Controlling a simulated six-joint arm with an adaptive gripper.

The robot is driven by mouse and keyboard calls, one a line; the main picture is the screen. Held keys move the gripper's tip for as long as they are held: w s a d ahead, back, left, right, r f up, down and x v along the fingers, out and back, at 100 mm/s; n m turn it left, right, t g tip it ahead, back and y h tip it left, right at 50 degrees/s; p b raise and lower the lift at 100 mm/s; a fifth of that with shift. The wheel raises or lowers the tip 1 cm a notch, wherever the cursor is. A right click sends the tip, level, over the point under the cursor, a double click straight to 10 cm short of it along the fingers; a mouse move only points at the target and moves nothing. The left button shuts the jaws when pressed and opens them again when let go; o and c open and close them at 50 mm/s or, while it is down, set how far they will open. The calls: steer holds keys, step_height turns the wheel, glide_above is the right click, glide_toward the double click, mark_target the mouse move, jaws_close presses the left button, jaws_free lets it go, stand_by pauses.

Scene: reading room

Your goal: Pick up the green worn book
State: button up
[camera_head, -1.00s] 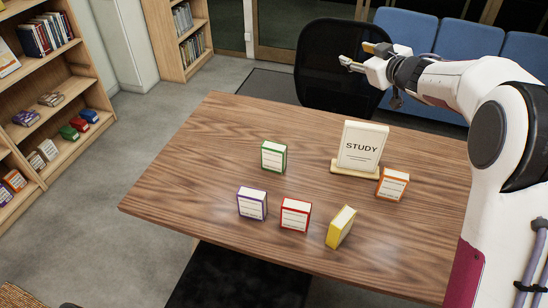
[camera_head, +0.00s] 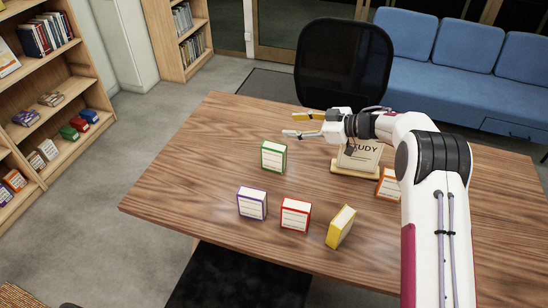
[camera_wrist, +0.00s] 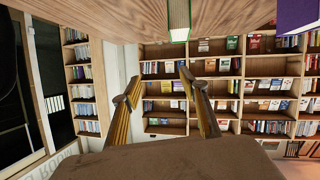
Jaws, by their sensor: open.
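The green book (camera_head: 273,157) stands upright on the wooden table, its white labelled face toward the head camera. In the wrist view the green book (camera_wrist: 179,20) shows at the top edge, partly cut off, beyond the fingertips. My gripper (camera_head: 291,125) is open and empty above the table, up and to the right of the green book in the head view. Its two fingers (camera_wrist: 160,88) are spread apart in the wrist view. It does not touch the book.
On the table (camera_head: 180,170) stand a purple book (camera_head: 252,204), a red book (camera_head: 295,215), a yellow book (camera_head: 341,227) and an orange book (camera_head: 389,184). The STUDY sign (camera_head: 360,158) is partly hidden behind my arm. The table's left part is clear.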

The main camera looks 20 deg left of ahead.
mark_target(274, 151)
steer(key=shift+g, duration=0.9)
steer(key=s+f, duration=0.1)
steer(key=f, duration=0.3)
steer(key=s+f, duration=0.1)
steer(key=f, duration=0.1)
steer(key=shift+s+d+f, duration=0.25)
steer(key=shift+s+f, duration=0.1)
steer(key=shift+f, duration=0.05)
steer(key=shift+s+d+f, duration=0.15)
steer(key=shift+d+f, duration=0.1)
steer(key=shift+f, duration=0.35)
steer(key=shift+a, duration=0.15)
steer(key=shift+x, duration=1.2)
steer(key=shift+a, duration=0.1)
steer(key=shift+x, duration=2.5)
steer(key=shift+r, duration=0.15)
